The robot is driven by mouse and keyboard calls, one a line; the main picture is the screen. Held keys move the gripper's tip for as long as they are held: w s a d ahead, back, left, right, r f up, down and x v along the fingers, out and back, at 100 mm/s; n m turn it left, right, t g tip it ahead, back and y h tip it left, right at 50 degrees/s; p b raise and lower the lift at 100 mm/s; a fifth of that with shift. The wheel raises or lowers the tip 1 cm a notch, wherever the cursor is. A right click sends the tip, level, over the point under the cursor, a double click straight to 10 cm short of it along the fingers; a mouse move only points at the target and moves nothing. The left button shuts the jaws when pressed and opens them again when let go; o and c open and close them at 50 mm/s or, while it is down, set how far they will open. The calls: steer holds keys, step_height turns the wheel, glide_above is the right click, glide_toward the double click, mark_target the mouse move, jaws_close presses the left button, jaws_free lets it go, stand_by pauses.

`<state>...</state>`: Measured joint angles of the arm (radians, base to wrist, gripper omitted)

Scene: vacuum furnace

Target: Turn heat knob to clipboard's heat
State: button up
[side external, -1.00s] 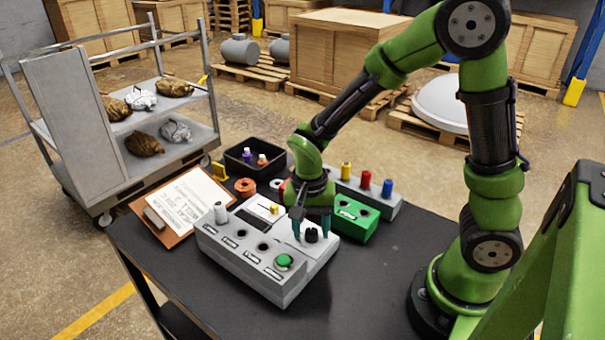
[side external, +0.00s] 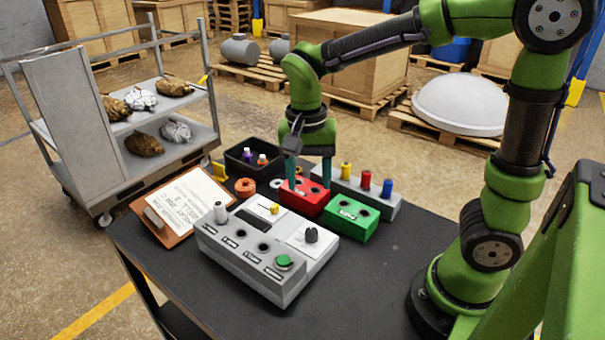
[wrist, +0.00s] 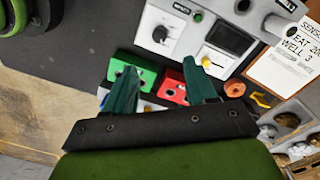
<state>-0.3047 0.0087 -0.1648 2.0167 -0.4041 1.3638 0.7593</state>
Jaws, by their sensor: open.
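The heat knob (side external: 311,235) is a small black dial on a white plate at the right end of the grey control box (side external: 235,262). It also shows in the wrist view (wrist: 160,34), clear of my fingers; its exact setting is too small to read. The clipboard (side external: 182,208) lies left of the box. In the wrist view the clipboard (wrist: 288,62) shows "HEAT 20", cut off at the edge, and "WELL 3". My gripper (side external: 309,174) is open and empty, pointing down by the red block (side external: 304,197), behind the knob.
A green block (side external: 351,218) stands right of the red block. Behind them is a grey rack (side external: 376,200) with yellow, red and blue pegs. A black bin (side external: 252,157) and an orange ring (side external: 245,187) lie at the back left. The table's front right is clear.

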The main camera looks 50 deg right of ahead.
step_height(320, 180, up, 4)
steer(key=shift+f, duration=0.2)
steer(key=s+r+n+t+y, duration=0.2)
steer(key=s+n+t, duration=0.5)
steer(key=shift+s+d+r+t, duration=0.2)
steer(key=shift+s+d+t, duration=0.05)
steer(key=shift+d+t, duration=0.1)
